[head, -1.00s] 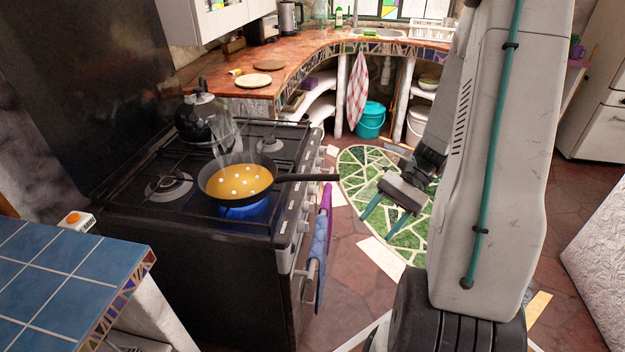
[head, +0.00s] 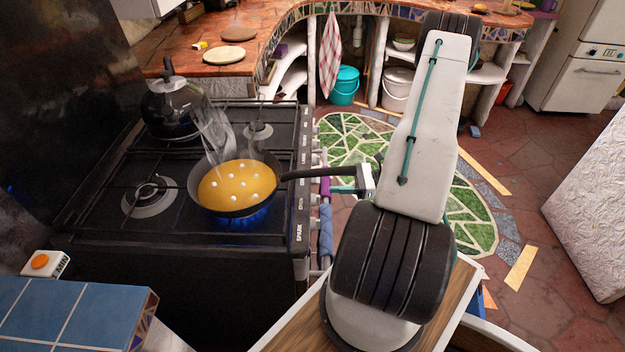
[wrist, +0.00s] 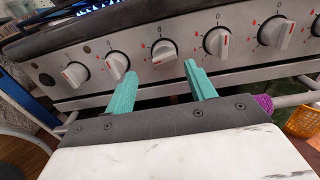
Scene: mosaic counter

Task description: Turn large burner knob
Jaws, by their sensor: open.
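In the wrist view, the stove's metal front panel (wrist: 95,52) carries a row of several white knobs with red marks. A middle knob (wrist: 163,52) sits just ahead of the gap between my fingertips, apart from them. Another knob (wrist: 117,65) is just beyond my left fingertip, and one (wrist: 218,41) is up and right of the right fingertip. My gripper (wrist: 160,71) is open and empty, its teal fingers pointing at the panel. In the head view, my gripper (head: 335,189) is at the stove's front, partly behind the pan handle. The labels are too small to tell which knob is the large burner's.
A pan (head: 236,188) with yellow food steams over a blue flame, its handle (head: 322,171) jutting over the stove's front near my gripper. A kettle (head: 172,110) stands behind it. Blue cloth (head: 326,232) hangs from the rail. A blue-tiled counter (head: 60,310) is at near left.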

